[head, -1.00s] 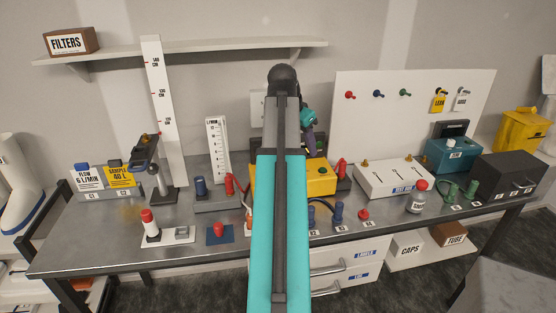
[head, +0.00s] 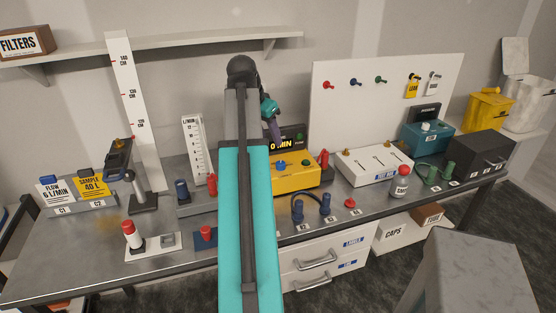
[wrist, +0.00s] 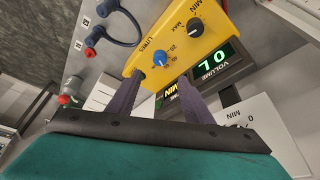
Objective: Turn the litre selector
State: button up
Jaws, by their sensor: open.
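The litre selector is a blue knob (wrist: 159,65) with a white pointer, on the yellow box beside the word LITRES. In the head view the same blue knob (head: 281,165) shows on the yellow box (head: 296,178). My gripper (wrist: 160,79) is open in the wrist view, with its two purple fingers pointing toward the box and the knob showing between their tips. I cannot tell whether either finger touches the knob. In the head view my gripper (head: 276,130) is above and behind the box, partly hidden by my arm.
A black knob (wrist: 194,25) marked MIN and MAX sits near the selector. A volume display (wrist: 211,61) stands behind, reading 0 L upside down. A white test box (head: 375,166) stands to the right.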

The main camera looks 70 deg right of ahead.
aim_at(280, 163)
jog(key=shift+p+x, duration=1.6)
jog(key=shift+x, duration=5.15)
jog(key=shift+a, duration=0.1)
jog(key=shift+c, duration=0.4)
